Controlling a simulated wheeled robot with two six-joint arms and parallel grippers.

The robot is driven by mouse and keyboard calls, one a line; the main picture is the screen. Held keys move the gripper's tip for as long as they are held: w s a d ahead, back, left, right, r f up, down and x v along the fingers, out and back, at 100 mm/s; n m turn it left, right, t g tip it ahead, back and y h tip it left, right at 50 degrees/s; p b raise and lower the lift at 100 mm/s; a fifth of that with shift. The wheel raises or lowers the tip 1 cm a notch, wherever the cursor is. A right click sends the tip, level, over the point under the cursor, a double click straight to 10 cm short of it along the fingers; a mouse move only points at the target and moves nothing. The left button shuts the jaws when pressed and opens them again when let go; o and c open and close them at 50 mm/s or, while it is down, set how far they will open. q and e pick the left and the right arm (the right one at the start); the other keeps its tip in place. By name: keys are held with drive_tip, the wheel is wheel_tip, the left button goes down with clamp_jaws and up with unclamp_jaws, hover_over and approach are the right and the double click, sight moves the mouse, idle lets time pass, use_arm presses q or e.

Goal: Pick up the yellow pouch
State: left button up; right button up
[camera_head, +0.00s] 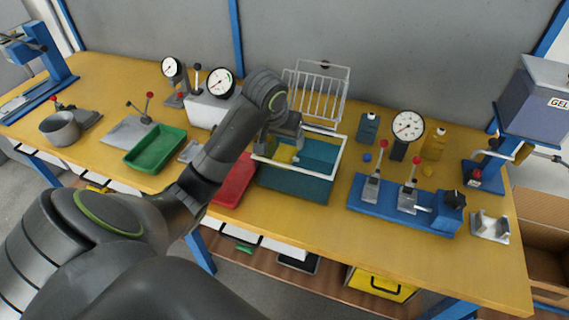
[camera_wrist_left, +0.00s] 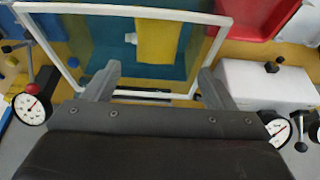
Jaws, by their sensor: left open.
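The yellow pouch (camera_wrist_left: 157,40) lies inside the teal bin (camera_wrist_left: 92,42) in the left wrist view, with a small white spout at its left side. In the head view the pouch (camera_head: 285,154) shows only partly in the teal bin (camera_head: 300,184), because my left gripper (camera_head: 287,146) is in front of it. My left gripper (camera_wrist_left: 155,82) is open and empty above the bin, with its fingers apart on either side of the pouch's line. The pouch is beyond the fingertips, not between them. My right gripper is in neither view.
A white frame (camera_head: 338,158) edges the bin's top. A wire rack (camera_head: 318,95) stands behind it, a red tray (camera_head: 234,180) is left of it, and a blue fixture (camera_head: 385,205) with levers is right. A white block (camera_head: 205,109) with a gauge is behind left.

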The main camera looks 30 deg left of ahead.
sight(285, 150)
use_arm(q)
drive_tip(key=shift+b+x, duration=0.75)
drive_tip(key=shift+x, duration=0.2)
drive_tip(key=f, duration=0.1)
drive_tip(key=f+b, duration=0.1)
drive_tip(key=f, duration=0.1)
drive_tip(key=shift+w+d+f, duration=0.1)
drive_tip(key=shift+w+d, duration=0.15)
drive_tip(key=shift+w, duration=0.1)
drive_tip(key=shift+w+a+f, duration=0.1)
drive_tip(key=shift+w+f, duration=0.1)
drive_tip(key=shift+f, duration=0.15)
drive_tip(key=shift+c, duration=0.5)
drive_tip(key=c, duration=0.8)
